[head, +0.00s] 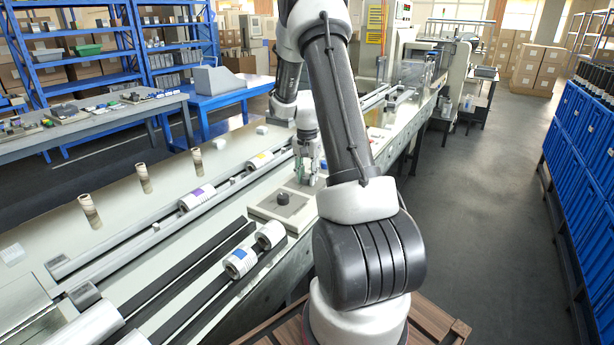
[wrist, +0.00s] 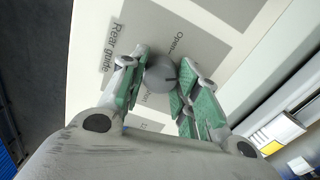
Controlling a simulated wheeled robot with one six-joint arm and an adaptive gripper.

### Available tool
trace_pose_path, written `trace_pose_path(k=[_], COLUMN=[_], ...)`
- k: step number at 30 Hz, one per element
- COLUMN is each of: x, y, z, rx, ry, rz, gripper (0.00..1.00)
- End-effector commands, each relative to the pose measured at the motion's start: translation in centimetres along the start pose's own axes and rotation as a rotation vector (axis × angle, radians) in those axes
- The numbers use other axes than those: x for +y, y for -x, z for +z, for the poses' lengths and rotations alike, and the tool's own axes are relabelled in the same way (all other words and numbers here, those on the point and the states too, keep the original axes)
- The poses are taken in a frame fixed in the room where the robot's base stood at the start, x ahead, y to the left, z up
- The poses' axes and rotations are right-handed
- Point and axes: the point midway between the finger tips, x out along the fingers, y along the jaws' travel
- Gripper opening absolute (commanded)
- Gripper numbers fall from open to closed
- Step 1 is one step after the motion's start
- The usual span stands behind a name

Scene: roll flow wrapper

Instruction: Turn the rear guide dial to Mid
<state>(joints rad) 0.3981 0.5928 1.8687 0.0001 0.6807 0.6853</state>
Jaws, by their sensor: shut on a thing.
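A dark pointer mark shows on the knob's right side. The printed words "Rear guide" (wrist: 110,47) stand left of the knob and "Open" above it. Other lettering below is partly hidden by the fingers, so I cannot read the Mid mark. In the head view my gripper (head: 308,178) is down at the machine's panel, and the dial is hidden there.
A dark knob (head: 283,198) on a pale control box (head: 272,212) stands close to the left of my gripper. White rolls (head: 240,263) lie on dark rails in front. Wrapped rolls (head: 197,196) lie along the channel behind.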

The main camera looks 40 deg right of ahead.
Motion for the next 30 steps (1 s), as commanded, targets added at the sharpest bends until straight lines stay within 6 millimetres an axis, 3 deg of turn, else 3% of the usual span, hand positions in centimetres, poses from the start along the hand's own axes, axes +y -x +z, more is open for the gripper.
trace_pose_path(k=[30], x=[-0.06], y=[0.10], z=[-0.10], rx=[0.002], ry=[-0.904], rz=[-0.003], gripper=[0.08])
